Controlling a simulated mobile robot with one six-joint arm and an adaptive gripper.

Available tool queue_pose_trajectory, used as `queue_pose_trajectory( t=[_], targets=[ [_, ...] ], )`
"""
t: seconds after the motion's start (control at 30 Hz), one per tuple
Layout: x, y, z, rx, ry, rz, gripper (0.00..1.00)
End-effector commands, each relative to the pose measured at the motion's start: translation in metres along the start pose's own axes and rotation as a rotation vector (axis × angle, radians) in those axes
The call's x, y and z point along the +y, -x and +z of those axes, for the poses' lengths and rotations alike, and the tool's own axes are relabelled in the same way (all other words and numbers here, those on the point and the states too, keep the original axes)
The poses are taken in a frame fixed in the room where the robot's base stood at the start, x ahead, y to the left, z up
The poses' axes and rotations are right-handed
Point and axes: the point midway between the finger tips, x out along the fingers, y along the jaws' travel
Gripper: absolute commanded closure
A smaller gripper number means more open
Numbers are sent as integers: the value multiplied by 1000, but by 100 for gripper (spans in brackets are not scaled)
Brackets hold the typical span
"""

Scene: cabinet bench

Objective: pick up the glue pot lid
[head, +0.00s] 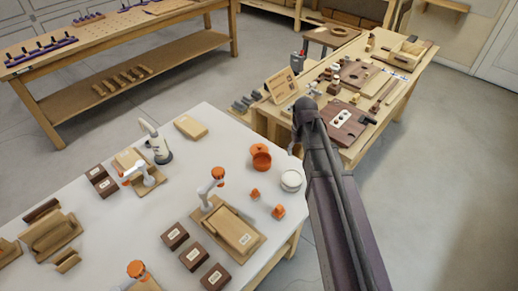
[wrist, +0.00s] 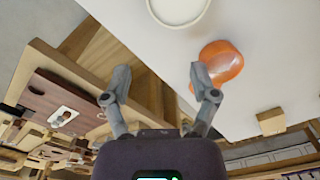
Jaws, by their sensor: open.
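An orange rounded piece (head: 261,157) sits near the right edge of the white table; it shows as a glossy dome in the wrist view (wrist: 218,66). A white round piece with a pale rim (head: 291,181) is beside it, partly cut off at the top of the wrist view (wrist: 178,8). I cannot tell for certain which is the glue pot lid. My gripper (wrist: 160,80) is open and empty; its right finger overlaps the orange piece's edge in the wrist view, but contact cannot be told. In the head view, my arm largely hides the gripper.
The white table (head: 215,140) holds two small orange pieces (head: 266,204), dark labelled boxes (head: 192,256) and small white-and-orange arms (head: 213,189). A cluttered wooden bench (head: 350,150) stands beyond its right side. A wooden shelf bench (head: 130,75) is at the back left.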

Motion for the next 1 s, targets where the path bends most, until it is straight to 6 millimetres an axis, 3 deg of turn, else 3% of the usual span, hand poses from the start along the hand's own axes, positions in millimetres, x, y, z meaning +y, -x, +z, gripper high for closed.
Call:
queue_pose_trajectory(
  t=[0.03,0.2,0.4,0.57,1.0],
  targets=[
    [-12,3,-38,0,52,0,24],
    [-55,8,-112,0,208,0,24],
    [-94,10,-161,0,328,0,24],
    [-105,11,-172,0,362,0,24],
    [-104,8,-171,0,361,0,24]
  ],
)
